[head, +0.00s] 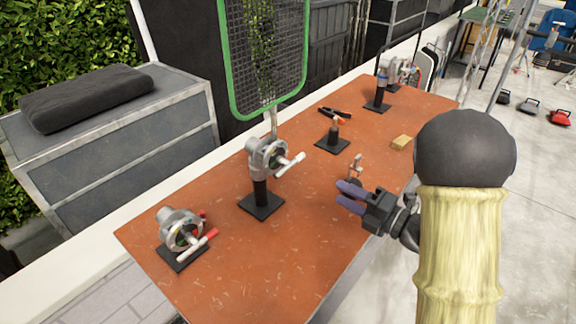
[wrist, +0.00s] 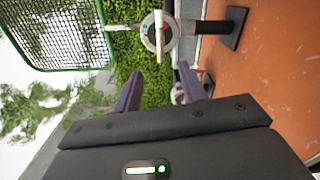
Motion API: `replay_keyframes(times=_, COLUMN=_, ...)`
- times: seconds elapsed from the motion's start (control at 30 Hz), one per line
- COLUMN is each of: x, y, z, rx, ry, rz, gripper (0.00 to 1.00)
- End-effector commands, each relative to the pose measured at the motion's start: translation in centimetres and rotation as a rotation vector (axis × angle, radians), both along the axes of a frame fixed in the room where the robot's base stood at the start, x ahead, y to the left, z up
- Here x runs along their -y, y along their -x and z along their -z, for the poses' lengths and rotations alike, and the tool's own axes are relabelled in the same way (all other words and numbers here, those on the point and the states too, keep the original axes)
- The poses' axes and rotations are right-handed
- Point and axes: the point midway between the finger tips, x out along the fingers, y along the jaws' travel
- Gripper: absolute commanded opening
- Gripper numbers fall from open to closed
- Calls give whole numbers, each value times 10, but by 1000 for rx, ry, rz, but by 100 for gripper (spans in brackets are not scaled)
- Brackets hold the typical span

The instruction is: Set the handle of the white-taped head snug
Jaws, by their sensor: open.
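The white-taped head (head: 262,157) is a silver disc-shaped grip head on a black post with a square base, near the middle of the table. Its handle (head: 291,164) is pale and slants up to the right. In the wrist view the head (wrist: 151,38) is at the top, with the handle (wrist: 158,45) pointing down the picture toward the space between my fingers. A green-framed mesh panel (head: 234,90) rises from this head on a rod. My gripper (head: 343,197) is open and empty, to the right of the head and apart from the handle. Its purple fingers (wrist: 159,86) are spread.
A red-handled head (head: 180,228) stands at the table's near left, and a blue-marked head (head: 382,78) at the far end. A small post (head: 333,135), black pliers (head: 334,113) and a yellow block (head: 401,142) are on the orange table (head: 310,230). Its front middle is clear.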

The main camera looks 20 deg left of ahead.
Motion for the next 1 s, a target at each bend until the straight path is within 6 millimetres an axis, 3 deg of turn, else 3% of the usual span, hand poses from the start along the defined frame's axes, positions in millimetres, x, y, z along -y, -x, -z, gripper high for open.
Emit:
replay_keyframes(times=0.17, x=-4, y=-1, z=0, rx=-1, ry=1, rz=0, gripper=41)
replay_keyframes(times=0.37, x=-24, y=-10, z=-2, rx=-1, ry=0, rz=-2, gripper=41)
replay_keyframes(times=1.0, x=-128, y=-52, z=-2, rx=-1, ry=1, rz=-2, gripper=41)
